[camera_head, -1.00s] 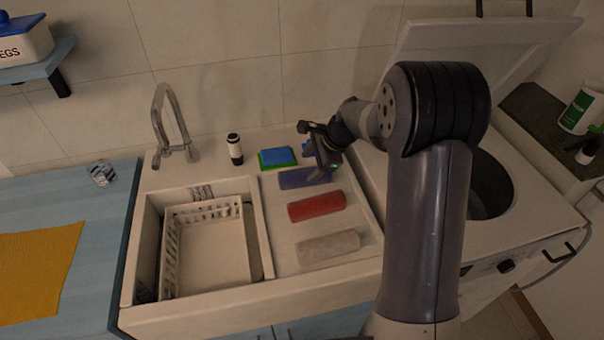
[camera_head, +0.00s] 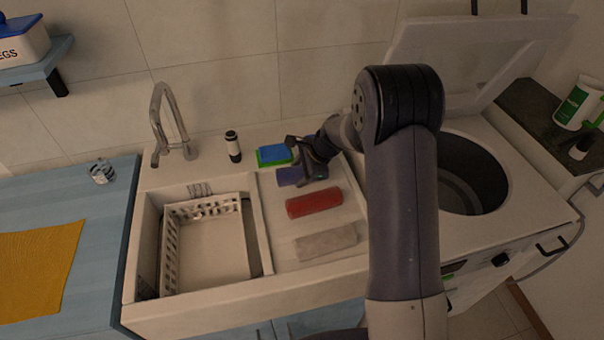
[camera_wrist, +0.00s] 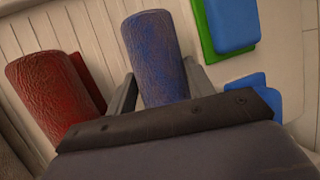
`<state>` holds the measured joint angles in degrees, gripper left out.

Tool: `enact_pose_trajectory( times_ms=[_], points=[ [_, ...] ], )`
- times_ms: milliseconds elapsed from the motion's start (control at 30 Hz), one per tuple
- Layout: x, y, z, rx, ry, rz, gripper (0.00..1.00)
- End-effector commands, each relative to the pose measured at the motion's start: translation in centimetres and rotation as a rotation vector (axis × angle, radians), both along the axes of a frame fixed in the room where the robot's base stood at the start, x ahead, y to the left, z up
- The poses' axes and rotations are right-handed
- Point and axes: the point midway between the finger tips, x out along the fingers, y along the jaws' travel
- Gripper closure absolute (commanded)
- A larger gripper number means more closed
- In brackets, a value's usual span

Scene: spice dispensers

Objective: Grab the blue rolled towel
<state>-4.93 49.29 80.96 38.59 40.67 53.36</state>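The blue rolled towel (camera_head: 287,178) lies on the sink's ribbed drainboard, partly hidden by my gripper (camera_head: 307,172) in the head view. In the wrist view the blue rolled towel (camera_wrist: 154,50) lies between the two fingers of my gripper (camera_wrist: 160,67). The fingers are open, one on each side of the towel and close to it. I cannot tell whether either finger touches it. The near end of the towel is hidden behind the gripper body.
A red rolled towel (camera_head: 314,202) lies close to the blue one, with a beige rolled towel (camera_head: 326,242) beyond it. Blue and green sponges (camera_head: 273,154) and a dark-and-white bottle (camera_head: 233,146) stand behind. A white rack (camera_head: 171,250) is in the basin. An open-lidded washer (camera_head: 520,215) is right.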

Motion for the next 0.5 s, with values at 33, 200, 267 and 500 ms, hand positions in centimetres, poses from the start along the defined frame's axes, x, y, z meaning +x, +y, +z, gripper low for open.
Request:
enact_pose_trajectory(
  times_ms=[33,200,267,500],
  points=[
    [0.0,0.0,0.01,0.0,0.0,0.0,0.54],
    [-0.01,-0.01,0.01,0.0,0.0,0.0,0.68],
    [-0.01,-0.01,0.01,0.0,0.0,0.0,0.73],
    [0.01,-0.01,0.05,0.0,0.0,0.0,0.78]
  ],
)
